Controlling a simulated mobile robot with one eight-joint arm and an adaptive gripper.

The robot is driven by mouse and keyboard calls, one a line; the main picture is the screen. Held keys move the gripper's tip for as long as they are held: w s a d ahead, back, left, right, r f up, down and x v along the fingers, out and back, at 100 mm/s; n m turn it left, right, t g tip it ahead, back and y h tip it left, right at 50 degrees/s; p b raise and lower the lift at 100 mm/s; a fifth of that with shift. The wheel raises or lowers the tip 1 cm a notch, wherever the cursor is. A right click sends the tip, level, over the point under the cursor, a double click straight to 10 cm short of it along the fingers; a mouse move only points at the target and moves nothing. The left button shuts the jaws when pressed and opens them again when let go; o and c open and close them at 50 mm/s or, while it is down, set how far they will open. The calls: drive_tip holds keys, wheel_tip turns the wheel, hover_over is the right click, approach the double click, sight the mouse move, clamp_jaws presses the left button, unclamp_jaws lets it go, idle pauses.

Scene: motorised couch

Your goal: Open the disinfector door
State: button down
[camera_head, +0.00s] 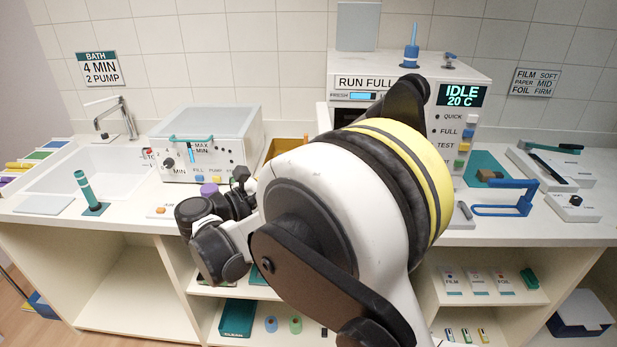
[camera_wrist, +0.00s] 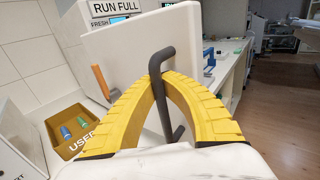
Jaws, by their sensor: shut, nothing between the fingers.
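The white disinfector (camera_head: 481,75) stands on the counter, with a RUN FULL label and an IDLE 20 C display. My arm hides most of its front in the head view. In the wrist view its white door (camera_wrist: 125,48) appears swung out from the body, with a dark bar handle (camera_wrist: 168,52) on it. My gripper (camera_wrist: 160,77) has its yellow fingers arched together at the tips, shut. The handle passes through the space framed by the fingers; whether it touches them I cannot tell. My gripper is hidden behind my arm in the head view.
A yellow USED tray (camera_wrist: 92,113) with small bottles lies left of the door. A white bath unit (camera_head: 205,160) and sink (camera_head: 105,165) are at the left. A blue clamp-like frame (camera_head: 500,209) stands on the right counter. Open floor (camera_wrist: 265,110) shows at right in the wrist view.

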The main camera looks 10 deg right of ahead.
drive_tip(key=shift+s+a+f, duration=0.1)
drive_tip(key=shift+s+f, duration=0.1)
drive_tip(key=c, duration=1.9)
unclamp_jaws()
drive_tip(key=shift+a, duration=0.1)
drive_tip(key=o, duration=0.4)
drive_tip(key=shift+s+a+r, duration=0.25)
drive_tip(key=shift+s, duration=0.1)
drive_tip(key=shift+o, duration=0.2)
drive_tip(key=shift+w+d, duration=0.2)
drive_tip(key=shift+w, duration=0.05)
drive_tip(key=v, duration=1.2)
